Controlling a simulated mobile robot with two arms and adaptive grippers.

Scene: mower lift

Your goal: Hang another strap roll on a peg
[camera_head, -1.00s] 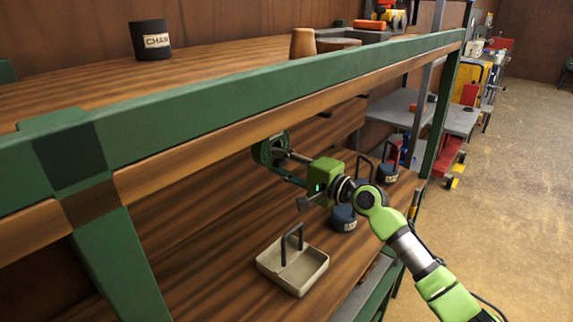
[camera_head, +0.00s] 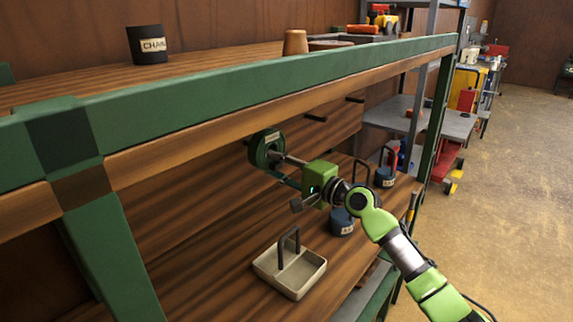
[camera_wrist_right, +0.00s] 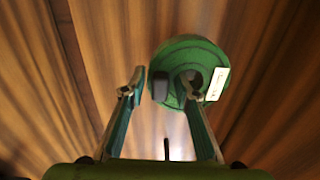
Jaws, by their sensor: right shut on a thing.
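A green strap roll (camera_head: 264,149) with a pale label is at my right gripper (camera_head: 281,168), close to the wooden back board under the green shelf rail. In the right wrist view the roll (camera_wrist_right: 186,62) is at the right finger, whose tip is at the roll's centre hole. My right gripper is shut on the roll. Two dark pegs, a nearer one (camera_head: 316,118) and a farther one (camera_head: 355,99), stick out of the board and look bare. My left gripper is not in view.
A beige tray with a dark handle (camera_head: 290,272) stands on the lower shelf below the gripper. A blue labelled container (camera_head: 341,222) is beside my arm, another (camera_head: 384,177) farther back. The green rail (camera_head: 220,98) runs just above the roll.

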